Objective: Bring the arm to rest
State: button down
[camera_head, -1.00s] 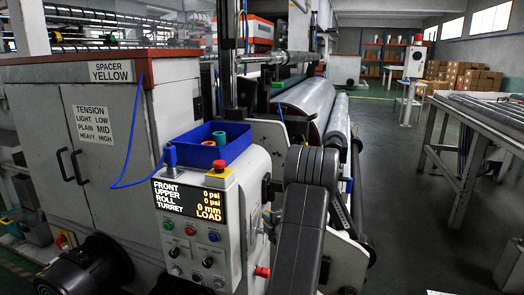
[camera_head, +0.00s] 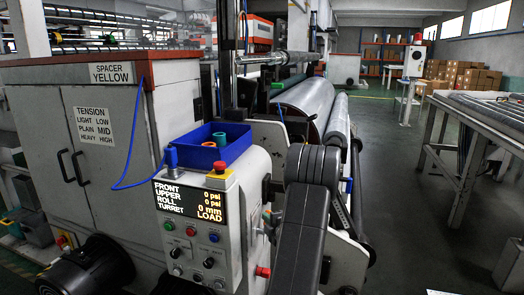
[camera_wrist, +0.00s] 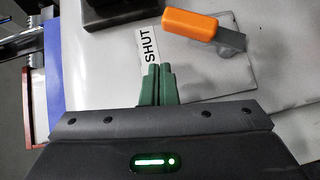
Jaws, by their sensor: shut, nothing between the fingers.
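My gripper (camera_wrist: 156,72) shows at the bottom middle of the wrist view. Its two green fingers are together with nothing between them, over a pale grey panel. Their tips are close to a white label reading SHUT (camera_wrist: 150,50). An orange-handled lever (camera_wrist: 190,24) lies on the panel to the upper right of the fingers, apart from them. In the head view my dark arm (camera_head: 302,235) stands folded in front of the winder, and the gripper is hidden there.
The control box with its display (camera_head: 190,204) is left of my arm. A blue bin (camera_head: 184,155) with small cylinders sits on top. The large roll (camera_head: 308,100) is behind. A table (camera_head: 480,115) stands at right, with open floor (camera_head: 400,190) between.

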jog(key=s+d+r, duration=0.4)
jog(key=s+d, duration=0.1)
jog(key=s, duration=0.3)
jog(key=w+a+f+b, duration=0.1)
jog(key=w+a+f, duration=0.15)
jog(key=w, duration=0.25)
jog(key=w+a+f+b, duration=0.1)
jog(key=w+a+f, duration=0.1)
jog(key=w+f, duration=0.3)
jog(key=s+b, duration=0.1)
jog(key=b, duration=0.2)
jog(key=n+t+b, duration=0.1)
jog(key=b, duration=0.3)
jog(key=s+b, duration=0.1)
jog(key=b, duration=0.2)
jog(key=shift+s+a+f+b, duration=0.25)
jog(key=shift+s+a+b, duration=0.1)
jog(key=shift+b, duration=0.05)
jog(key=n+t+b, duration=0.1)
jog(key=b, duration=0.2)
jog(key=shift+s+a+f+y, duration=0.1)
jog(key=shift+s+y, duration=0.1)
jog(key=shift+y, duration=0.2)
jog(key=shift+s+a, duration=0.1)
jog(key=shift+s, duration=0.2)
